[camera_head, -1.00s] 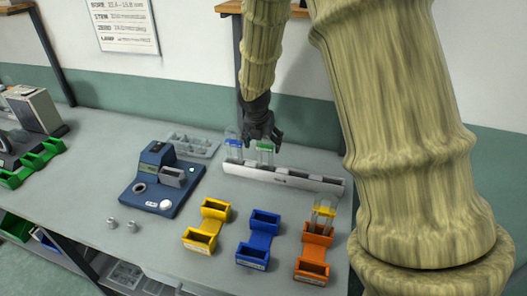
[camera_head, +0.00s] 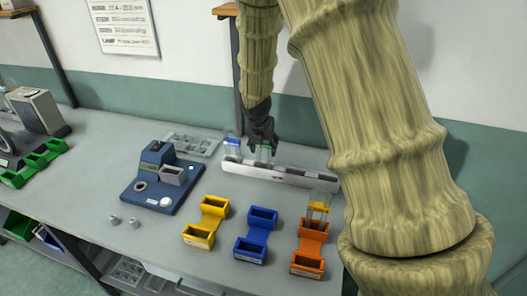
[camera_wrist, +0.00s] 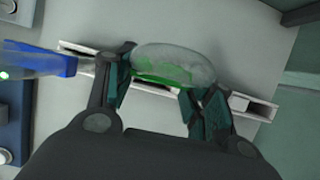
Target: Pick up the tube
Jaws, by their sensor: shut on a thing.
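My gripper (camera_head: 262,143) is over the white rack (camera_head: 291,177) at the back of the bench. It is shut on the green-banded clear tube (camera_head: 266,153). In the wrist view the tube (camera_wrist: 175,64) sits between the two fingers (camera_wrist: 158,92), its rounded clear end facing the camera. Whether its lower end is still in the rack is hard to tell. A blue-banded tube (camera_head: 231,143) stands in the rack just left of it. In the wrist view the blue-banded tube (camera_wrist: 50,63) lies close beside the left finger.
A blue machine (camera_head: 158,183) stands left of the rack, with a grey tray (camera_head: 190,143) behind it. Yellow (camera_head: 206,223), blue (camera_head: 256,236) and orange (camera_head: 309,249) holders stand in front; the orange one bears a yellow-banded tube (camera_head: 319,209). Two small grey pieces (camera_head: 123,222) lie at left.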

